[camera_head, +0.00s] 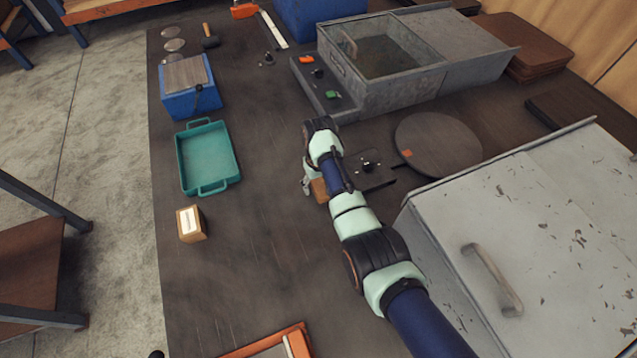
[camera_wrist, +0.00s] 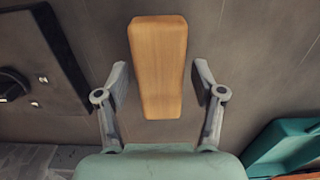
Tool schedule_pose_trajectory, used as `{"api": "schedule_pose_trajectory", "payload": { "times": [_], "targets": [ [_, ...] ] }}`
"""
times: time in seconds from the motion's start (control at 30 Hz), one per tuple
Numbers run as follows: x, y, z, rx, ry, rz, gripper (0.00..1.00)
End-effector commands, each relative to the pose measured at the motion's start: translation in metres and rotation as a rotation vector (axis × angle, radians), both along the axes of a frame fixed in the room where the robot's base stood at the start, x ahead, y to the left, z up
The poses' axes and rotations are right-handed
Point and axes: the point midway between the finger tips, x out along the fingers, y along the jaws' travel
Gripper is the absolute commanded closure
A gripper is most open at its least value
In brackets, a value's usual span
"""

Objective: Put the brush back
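The brush shows as a wooden block-like handle (camera_wrist: 158,70) in the middle of the wrist view, and its bristles are hidden. In the head view, a small brown part of it (camera_head: 319,190) shows beside my arm, over the dark table. My gripper (camera_wrist: 160,65) is open, with one finger on each side of the wood and a narrow gap on both sides. In the head view my gripper (camera_head: 311,186) is partly hidden by my wrist. I cannot tell how far the fingertips are above the table.
A dark plate with a knob (camera_head: 375,170) lies right of my gripper, near a round disc (camera_head: 438,143). A teal tray (camera_head: 208,160) and a small labelled wooden block (camera_head: 191,224) are to the left. A metal basin (camera_head: 380,95) stands behind. A grey lidded box (camera_head: 530,220) is at right.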

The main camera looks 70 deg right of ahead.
Motion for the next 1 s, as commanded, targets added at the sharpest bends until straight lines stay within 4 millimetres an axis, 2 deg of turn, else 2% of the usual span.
{"api": "schedule_pose_trajectory", "payload": {
  "times": [0.23, 0.33, 0.7, 0.83, 1.0],
  "targets": [
    [0.000, 0.000, 0.001, 0.000, 0.000, 0.000, 0.30],
    [0.000, 0.000, 0.009, -0.001, -0.001, 0.000, 0.30],
    [0.000, -0.001, 0.097, -0.002, -0.002, 0.000, 0.30],
    [0.000, -0.001, 0.116, -0.001, -0.001, 0.000, 0.30],
    [0.000, 0.000, 0.124, 0.001, 0.001, 0.000, 0.30]
  ]
}}
